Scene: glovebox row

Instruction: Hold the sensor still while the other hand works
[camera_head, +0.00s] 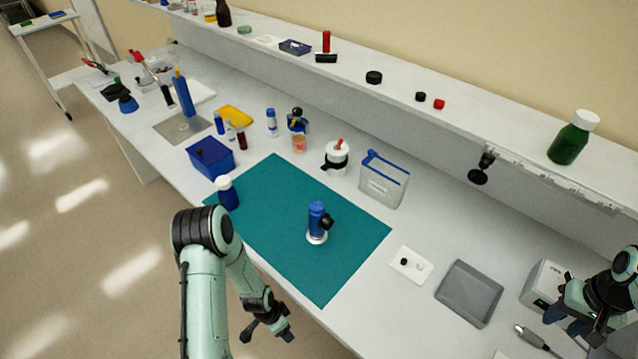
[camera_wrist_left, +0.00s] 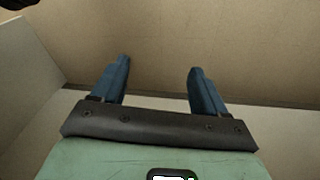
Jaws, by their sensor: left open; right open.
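A blue upright cylinder with a black side knob (camera_head: 317,222) stands on a white round foot on the teal mat (camera_head: 275,190). A small silver probe-like piece (camera_head: 530,338) lies at the lower right; I cannot tell which of the two is the sensor. My left gripper (camera_head: 270,328) hangs off the bench's front edge, apart from both. In the left wrist view its two blue fingers (camera_wrist_left: 158,88) are spread with nothing between them. My right gripper (camera_head: 568,318) is open above the right end of the bench, close to the silver piece and apart from the blue cylinder.
A grey tray (camera_head: 468,293), a white plate with two small parts (camera_head: 411,265), and a white box (camera_head: 543,284) stand on the right. A clear bin (camera_head: 384,180), white jar (camera_head: 336,158) and blue box (camera_head: 210,157) line the mat's back and left. A shelf runs behind.

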